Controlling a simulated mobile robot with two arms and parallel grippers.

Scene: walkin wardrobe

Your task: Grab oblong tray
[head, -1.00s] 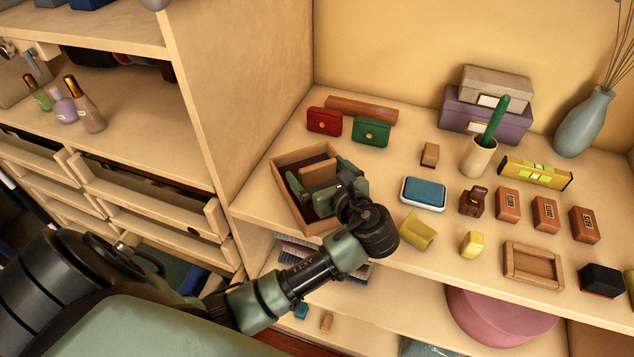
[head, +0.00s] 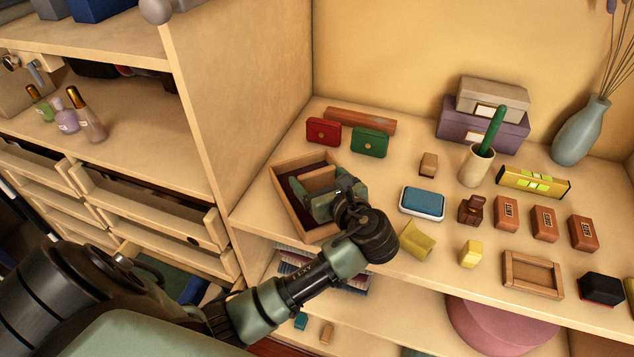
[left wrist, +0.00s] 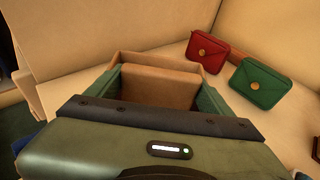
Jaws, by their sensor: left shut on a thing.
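A wooden oblong tray (head: 284,205) with a dark maroon inside sits on the shelf at its left end. A brown block (head: 318,178) is inside it. My left gripper (head: 316,186) reaches down into the tray and is shut on this block, with a green finger on each side. In the left wrist view the block (left wrist: 160,86) shows between the fingers, and the tray's far wall (left wrist: 158,59) shows behind it. The gripper body hides the tray's near part. I cannot tell whether the block touches the tray floor. My right gripper is not in view.
A small wooden frame-like tray (head: 532,273) lies further right. The wardrobe side panel (head: 240,110) stands close left.

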